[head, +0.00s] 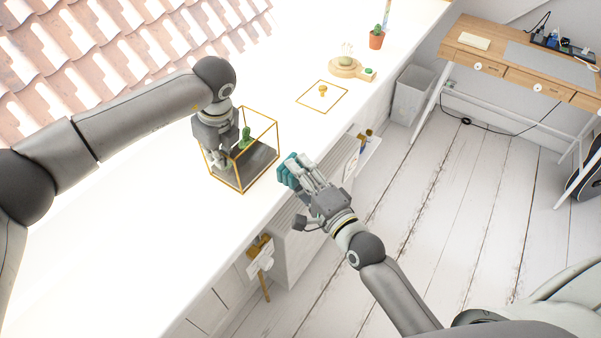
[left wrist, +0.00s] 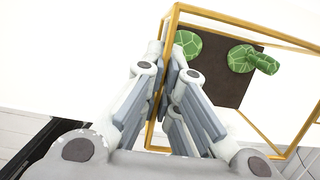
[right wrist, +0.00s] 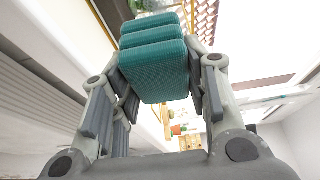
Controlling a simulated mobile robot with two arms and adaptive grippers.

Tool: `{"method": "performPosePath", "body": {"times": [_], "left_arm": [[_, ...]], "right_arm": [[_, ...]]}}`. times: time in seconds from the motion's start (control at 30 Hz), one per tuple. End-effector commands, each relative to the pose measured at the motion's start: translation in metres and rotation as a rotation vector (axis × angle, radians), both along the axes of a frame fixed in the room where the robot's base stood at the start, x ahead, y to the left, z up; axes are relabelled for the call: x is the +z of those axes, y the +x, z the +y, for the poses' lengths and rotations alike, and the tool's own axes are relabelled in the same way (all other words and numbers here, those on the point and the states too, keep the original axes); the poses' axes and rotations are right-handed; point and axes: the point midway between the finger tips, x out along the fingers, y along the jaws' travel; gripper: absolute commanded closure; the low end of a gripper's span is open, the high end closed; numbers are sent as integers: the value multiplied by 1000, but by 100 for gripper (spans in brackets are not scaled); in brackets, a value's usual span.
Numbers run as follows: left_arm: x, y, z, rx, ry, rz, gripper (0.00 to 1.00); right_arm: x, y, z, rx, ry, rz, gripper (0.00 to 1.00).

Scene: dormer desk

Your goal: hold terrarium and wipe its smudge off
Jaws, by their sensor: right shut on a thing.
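The terrarium (head: 276,143) is a gold-framed open glass box with dark soil and green cacti, standing on the white ledge. It also shows in the left wrist view (left wrist: 245,22). My left gripper (head: 222,160) comes down at its left side; in the left wrist view its fingers (left wrist: 166,65) are close together around the box's gold-edged wall. My right gripper (head: 297,172) is shut on a teal ribbed wiping pad (right wrist: 155,75), right of the terrarium and apart from it. I cannot make out a smudge on the glass.
A gold-framed glass lid (head: 335,107) with a knob lies on the ledge (head: 120,225) beyond the terrarium. Farther back are a round wooden stand (head: 344,68) and a potted cactus (head: 376,41). A bin (head: 409,95) and wooden desk (head: 510,68) stand right.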

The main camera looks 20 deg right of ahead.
Motion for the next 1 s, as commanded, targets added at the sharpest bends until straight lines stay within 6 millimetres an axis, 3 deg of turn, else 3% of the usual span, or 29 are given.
{"method": "performPosePath", "body": {"times": [0.47,1.0], "left_arm": [[-6,-4,0,-2,2,13,100],[-6,-4,0,-3,2,13,100]], "right_arm": [[-1,2,2,0,1,-1,77],[-1,26,36,-1,2,0,77]]}}
